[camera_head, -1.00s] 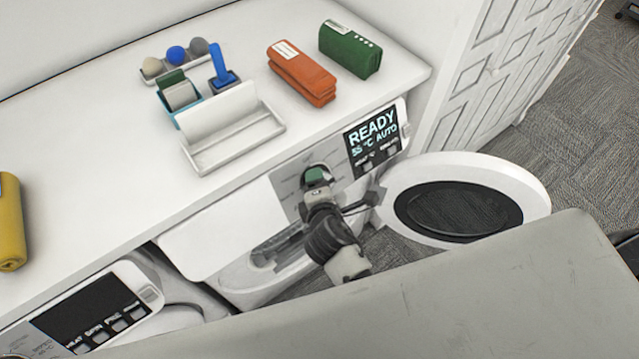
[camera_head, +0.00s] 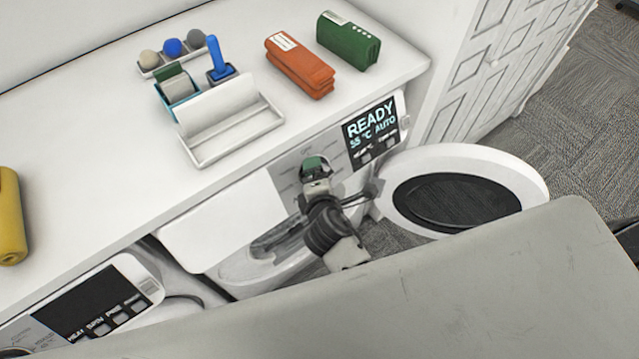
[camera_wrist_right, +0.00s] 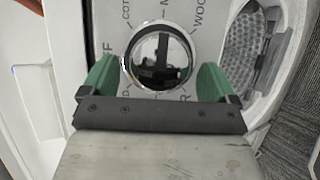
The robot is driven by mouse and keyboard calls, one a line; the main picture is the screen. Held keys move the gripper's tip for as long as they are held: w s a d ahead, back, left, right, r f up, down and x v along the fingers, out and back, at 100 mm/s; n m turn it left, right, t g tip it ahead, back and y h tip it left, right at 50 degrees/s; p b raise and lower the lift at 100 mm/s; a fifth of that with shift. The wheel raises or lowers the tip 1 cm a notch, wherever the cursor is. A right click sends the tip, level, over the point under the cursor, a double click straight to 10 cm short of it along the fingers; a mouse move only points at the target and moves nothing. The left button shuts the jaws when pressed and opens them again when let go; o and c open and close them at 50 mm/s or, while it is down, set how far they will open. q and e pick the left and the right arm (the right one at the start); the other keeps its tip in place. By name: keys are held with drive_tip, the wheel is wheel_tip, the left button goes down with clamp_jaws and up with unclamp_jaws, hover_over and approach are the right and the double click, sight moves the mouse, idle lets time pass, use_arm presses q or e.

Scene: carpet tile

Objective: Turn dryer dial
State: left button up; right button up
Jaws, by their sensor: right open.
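The dryer dial (camera_wrist_right: 160,55) is a round, shiny chrome knob on a grey printed panel in the right wrist view. My right gripper (camera_wrist_right: 157,80) is open, with one green finger to the left of the dial and one to the right. Gaps show between the fingers and the knob, so it is not gripped. In the head view my right gripper (camera_head: 315,166) is at the dryer's panel and hides the dial. The dryer's display (camera_head: 371,130) reads READY, 55 °C, AUTO. My left gripper is not in view.
The dryer's round door (camera_head: 525,180) stands open to the right of my right arm. The white counter (camera_head: 80,150) above holds a white tray (camera_head: 235,135), an orange pack (camera_head: 300,68), a green pack (camera_head: 347,42) and a yellow roll (camera_head: 10,220). Another control panel (camera_head: 90,300) is at lower left.

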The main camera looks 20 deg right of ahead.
drive_tip(key=b+v, duration=0.1)
drive_tip(key=v, duration=0.9)
drive_tip(key=shift+s+b, duration=0.3)
drive_tip(key=shift+s, duration=0.05)
drive_tip(key=shift+a, duration=0.1)
drive_tip(key=s+f+m+g+y, duration=0.1)
drive_tip(key=s+f+m+g, duration=0.2)
drive_tip(key=f, duration=1)
drive_tip(key=s+f+m+g+y, duration=0.1)
drive_tip(key=s+f+g+y, duration=0.2)
drive_tip(key=f, duration=1.1)
drive_tip(key=s+d+f+m+g+h+b, duration=0.1)
drive_tip(key=s+d+f+m+g, duration=0.2)
drive_tip(key=s+d+f+m, duration=0.3)
drive_tip(key=s+d+f+m+g, duration=0.3)
drive_tip(key=s+d+f+m, duration=0.3)
drive_tip(key=s+f, duration=0.6)
drive_tip(key=s+d, duration=0.1)
drive_tip(key=s, duration=0.2)
drive_tip(key=shift+s+d+h+b, duration=0.15)
drive_tip(key=shift+s+h+b, duration=0.25)
